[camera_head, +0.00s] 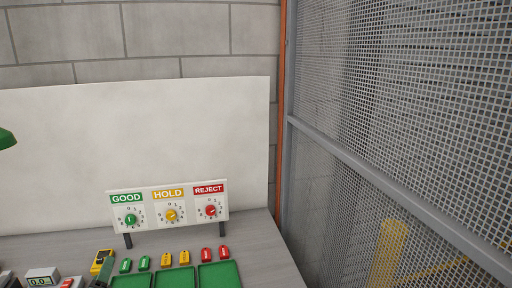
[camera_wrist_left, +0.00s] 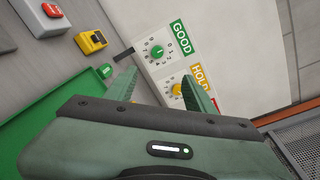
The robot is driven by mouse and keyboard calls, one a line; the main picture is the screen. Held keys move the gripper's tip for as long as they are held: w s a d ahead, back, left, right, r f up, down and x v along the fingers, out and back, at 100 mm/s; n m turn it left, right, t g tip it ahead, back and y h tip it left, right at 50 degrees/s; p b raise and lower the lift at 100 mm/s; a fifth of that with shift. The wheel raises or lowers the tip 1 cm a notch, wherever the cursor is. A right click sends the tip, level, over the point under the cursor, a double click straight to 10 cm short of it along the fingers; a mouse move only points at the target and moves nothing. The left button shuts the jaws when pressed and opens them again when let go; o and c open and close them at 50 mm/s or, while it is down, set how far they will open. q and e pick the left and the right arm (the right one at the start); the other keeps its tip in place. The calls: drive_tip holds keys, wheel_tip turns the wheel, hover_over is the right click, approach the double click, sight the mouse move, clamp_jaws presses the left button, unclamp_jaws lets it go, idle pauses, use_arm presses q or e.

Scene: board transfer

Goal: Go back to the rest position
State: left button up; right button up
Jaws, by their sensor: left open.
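My left gripper (camera_wrist_left: 159,76) is open in the left wrist view, with its two green fingers apart and nothing seen between them. The fingers point toward the white dial panel (camera_head: 149,209), and one covers part of its HOLD and REJECT side. My right gripper is in neither view.
The panel stands on the grey bench with GOOD, HOLD and REJECT dials. Several green, yellow and red tags lie before it, by green trays (camera_head: 219,275). A small meter (camera_head: 42,277) is at the left. A wire mesh fence (camera_head: 420,120) closes the right side.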

use_arm(q)
drive_tip(key=s+d+f+n+g, duration=0.4)
drive_tip(key=s+f+n, duration=0.3)
drive_tip(key=s, duration=0.1)
drive_tip(key=s+d+f+n+g, duration=0.3)
drive_tip(key=s+d+f+n, duration=0.25)
drive_tip(key=s, duration=0.25)
drive_tip(key=s+d+f+n+g+h, duration=0.25)
drive_tip(key=s+d+n, duration=0.2)
drive_tip(key=s, duration=0.35)
drive_tip(key=s+d+f+n+g+h, duration=0.1)
drive_tip(key=s+d+n+g+h, duration=0.1)
drive_tip(key=s+d+n+g, duration=0.45)
wheel_tip(320, 180, down, 32)
drive_tip(key=s+a+m+t+b, duration=0.2)
drive_tip(key=s+m+b, duration=0.1)
drive_tip(key=b, duration=0.3)
drive_tip(key=s+a+f+g+b, duration=0.1)
drive_tip(key=s+a+f+b, duration=0.2)
drive_tip(key=s+f, duration=1.3)
wheel_tip(320, 180, down, 4)
drive_tip(key=shift+s+f+b, duration=0.2)
drive_tip(key=shift+f+b, duration=0.05)
drive_tip(key=shift+b, duration=0.25)
